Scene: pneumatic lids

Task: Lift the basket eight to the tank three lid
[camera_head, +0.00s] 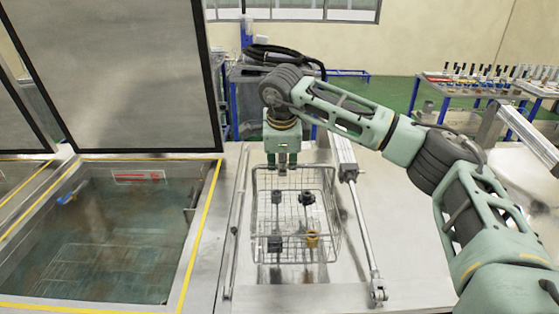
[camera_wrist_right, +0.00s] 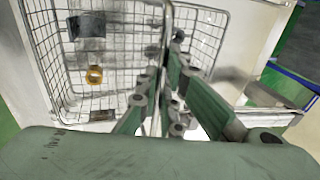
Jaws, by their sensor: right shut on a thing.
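The wire basket (camera_head: 333,235) is at the middle of the head view, over the metal bench right of the open tank (camera_head: 110,240). It holds several small dark parts and a yellow one. My right gripper (camera_head: 282,165) is above the basket's far side, shut on its wire. Whether the basket touches the bench is hard to tell. The tank's grey lid (camera_head: 120,75) stands raised behind it. I see no tank number. My left gripper is not in view.
A metal cylinder rod (camera_head: 362,230) lies right of the basket, and a thin bar (camera_head: 236,225) lies on its left. Yellow tape edges the tank. A table with several tools (camera_head: 480,85) stands at the back right.

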